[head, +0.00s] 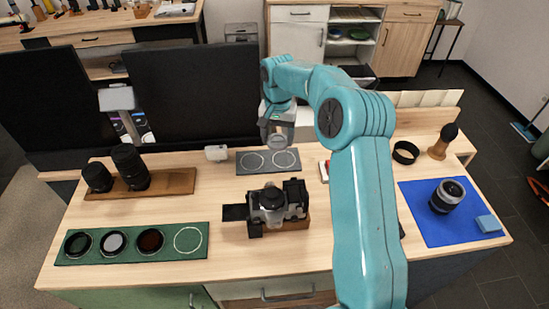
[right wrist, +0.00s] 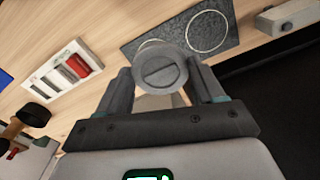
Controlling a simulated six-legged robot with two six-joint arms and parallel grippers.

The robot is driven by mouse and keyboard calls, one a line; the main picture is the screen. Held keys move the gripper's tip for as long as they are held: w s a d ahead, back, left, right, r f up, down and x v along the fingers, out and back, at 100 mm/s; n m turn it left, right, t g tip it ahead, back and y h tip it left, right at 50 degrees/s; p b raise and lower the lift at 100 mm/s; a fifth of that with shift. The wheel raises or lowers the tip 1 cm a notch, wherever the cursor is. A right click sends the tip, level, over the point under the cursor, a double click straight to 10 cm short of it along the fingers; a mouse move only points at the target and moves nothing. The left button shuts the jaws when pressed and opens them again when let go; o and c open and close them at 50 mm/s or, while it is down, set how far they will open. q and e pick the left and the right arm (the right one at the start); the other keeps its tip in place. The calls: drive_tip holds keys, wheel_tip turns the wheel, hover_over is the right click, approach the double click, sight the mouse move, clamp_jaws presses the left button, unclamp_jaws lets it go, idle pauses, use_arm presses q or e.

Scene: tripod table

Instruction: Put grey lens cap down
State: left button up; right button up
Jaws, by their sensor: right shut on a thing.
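The grey lens cap (right wrist: 160,74) is a small round disc with a slot across its face. My right gripper (right wrist: 160,88) is shut on it, with one finger on each side. In the head view the right gripper (head: 277,128) hangs over the back of the table, and the cap (head: 279,142) shows small below it. The dark grey mat (head: 249,168) with two pale circles lies beneath or just behind the cap; it also shows in the right wrist view (right wrist: 226,18). The cap appears above the mat, overlapping one circle in the wrist view. My left gripper is not in view.
A camera (head: 268,205) stands mid-table in front of the mat. A small white box (head: 216,153) sits left of the mat. A green mat (head: 75,261) with filters is front left, a wooden board (head: 180,184) with lenses back left, a blue mat (head: 420,212) with a lens right.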

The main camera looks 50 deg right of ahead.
hover_over(278, 167)
drive_tip(key=f, duration=0.5)
drive_tip(key=shift+s+d+f, duration=0.1)
drive_tip(key=shift+d, duration=0.2)
wheel_tip(278, 167, down, 4)
drive_tip(key=shift+a+f+p, duration=0.15)
drive_tip(key=shift+p, duration=0.3)
drive_tip(key=shift+f, duration=0.2)
drive_tip(key=shift+a, duration=0.1)
drive_tip(key=o, duration=1.1)
drive_tip(key=shift+f, duration=0.1)
